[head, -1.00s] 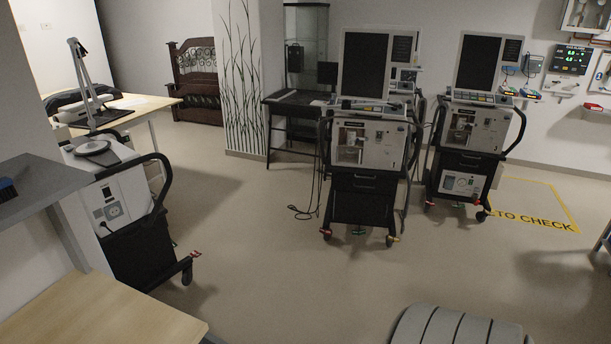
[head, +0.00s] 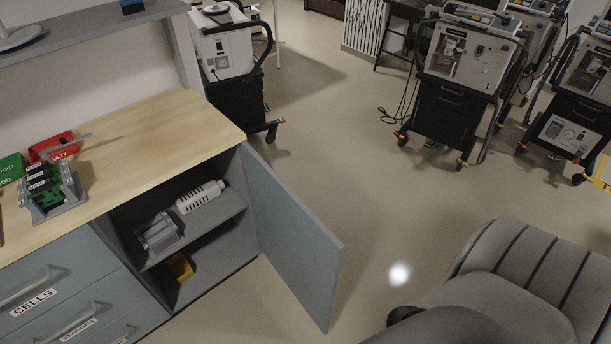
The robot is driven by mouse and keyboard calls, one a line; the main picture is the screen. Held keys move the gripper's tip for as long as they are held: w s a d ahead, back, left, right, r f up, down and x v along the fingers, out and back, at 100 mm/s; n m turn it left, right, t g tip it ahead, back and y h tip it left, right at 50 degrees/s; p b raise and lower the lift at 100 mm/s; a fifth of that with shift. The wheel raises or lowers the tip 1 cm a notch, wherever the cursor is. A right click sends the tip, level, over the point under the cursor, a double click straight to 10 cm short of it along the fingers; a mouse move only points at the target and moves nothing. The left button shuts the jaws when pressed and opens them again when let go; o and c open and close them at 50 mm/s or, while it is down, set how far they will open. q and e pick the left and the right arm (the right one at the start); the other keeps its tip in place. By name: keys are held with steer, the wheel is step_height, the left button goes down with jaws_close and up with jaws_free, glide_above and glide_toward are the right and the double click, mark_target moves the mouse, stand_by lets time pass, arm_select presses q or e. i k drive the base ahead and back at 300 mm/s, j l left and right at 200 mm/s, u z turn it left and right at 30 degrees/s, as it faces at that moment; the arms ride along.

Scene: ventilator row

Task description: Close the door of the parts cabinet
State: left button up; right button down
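The parts cabinet (head: 252,198) stands at the left under a wooden worktop. Its blue-grey door (head: 292,238) is wide open, swung out from the cabinet's right side into the room. Inside, a shelf holds a white ribbed cylindrical part (head: 200,196) and a grey bracket-like part (head: 160,235). A yellow item (head: 181,267) lies in the lower compartment. Neither of my grippers is in view.
Labelled drawers (head: 62,300) are left of the opening. A green board in a holder (head: 48,190) and red and green bins sit on the worktop (head: 170,130). A grey padded seat (head: 530,275) is at the lower right. Floor beyond the door is clear; ventilator carts stand behind.

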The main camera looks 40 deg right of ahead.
mark_target(306, 253)
steer(key=l+u, duration=0.1)
steer(key=l, duration=0.3)
steer(key=k+l+u, duration=0.1)
steer(key=l, duration=0.3)
steer(key=k+l+u, duration=0.1)
steer(key=l, duration=0.3)
steer(key=k+l+u, duration=0.1)
steer(key=l, duration=0.3)
steer(key=k+l+u, duration=0.1)
steer(key=l, duration=0.25)
steer(key=k, duration=0.1)
